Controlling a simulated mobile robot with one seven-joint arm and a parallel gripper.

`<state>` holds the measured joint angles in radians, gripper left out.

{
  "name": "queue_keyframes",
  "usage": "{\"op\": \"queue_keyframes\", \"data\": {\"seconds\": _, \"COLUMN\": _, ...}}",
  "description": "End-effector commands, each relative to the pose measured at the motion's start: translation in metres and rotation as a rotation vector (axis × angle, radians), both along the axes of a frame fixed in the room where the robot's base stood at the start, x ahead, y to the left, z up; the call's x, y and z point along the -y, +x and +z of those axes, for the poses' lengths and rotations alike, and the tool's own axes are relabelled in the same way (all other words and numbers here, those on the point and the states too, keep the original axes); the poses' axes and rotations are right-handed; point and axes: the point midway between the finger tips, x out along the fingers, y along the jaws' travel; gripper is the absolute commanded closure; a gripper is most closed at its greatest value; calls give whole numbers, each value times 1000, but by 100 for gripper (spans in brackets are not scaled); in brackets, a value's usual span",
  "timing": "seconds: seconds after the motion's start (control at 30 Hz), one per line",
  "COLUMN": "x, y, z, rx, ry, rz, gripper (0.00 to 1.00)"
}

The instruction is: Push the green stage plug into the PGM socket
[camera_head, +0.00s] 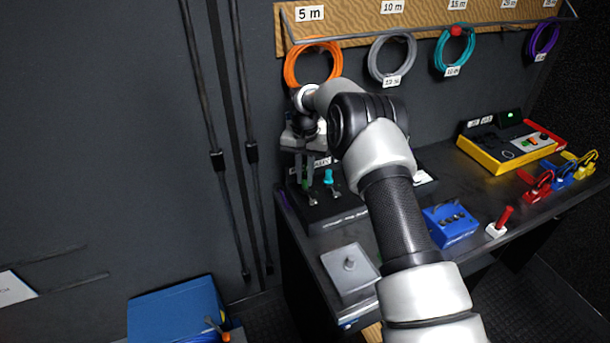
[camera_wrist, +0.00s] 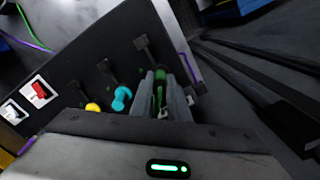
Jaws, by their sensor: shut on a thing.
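My gripper (camera_head: 305,172) is over the left end of a black socket panel (camera_head: 333,210) on the bench. In the wrist view, my gripper (camera_wrist: 162,97) is shut on the green plug (camera_wrist: 159,92), which shows as a dark green strip between the grey fingers. A teal plug (camera_wrist: 121,98) stands beside it on the panel (camera_wrist: 85,60), and it shows in the head view (camera_head: 328,177) too. A yellow plug (camera_wrist: 92,107) is farther along the row. The green plug's tip and the PGM socket cannot be made out, so I cannot tell how deep the plug sits.
A red rocker switch (camera_wrist: 39,93) is on the panel. A grey box (camera_head: 349,271) and a blue box (camera_head: 451,223) stand on the bench. Coiled cables, including an orange one (camera_head: 313,63), hang behind. A yellow-edged device (camera_head: 508,140) is at the right.

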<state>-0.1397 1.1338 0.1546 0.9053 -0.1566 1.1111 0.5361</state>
Motion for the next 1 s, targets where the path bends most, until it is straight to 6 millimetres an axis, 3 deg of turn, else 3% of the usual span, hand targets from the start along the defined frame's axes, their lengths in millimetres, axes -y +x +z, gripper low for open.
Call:
{"op": "queue_keyframes", "data": {"seconds": 0.17, "x": 0, "y": 0, "z": -6, "rx": 0, "ry": 0, "rz": 0, "gripper": 100}}
{"op": "queue_keyframes", "data": {"seconds": 0.2, "x": 0, "y": 0, "z": -5, "rx": 0, "ry": 0, "rz": 0, "gripper": 78}}
{"op": "queue_keyframes", "data": {"seconds": 0.3, "x": 0, "y": 0, "z": -5, "rx": 0, "ry": 0, "rz": 0, "gripper": 63}}
{"op": "queue_keyframes", "data": {"seconds": 0.67, "x": 0, "y": 0, "z": 2, "rx": 1, "ry": 0, "rz": 0, "gripper": 63}}
{"op": "queue_keyframes", "data": {"seconds": 1.0, "x": 0, "y": 1, "z": 56, "rx": 3, "ry": -1, "rz": 0, "gripper": 63}}
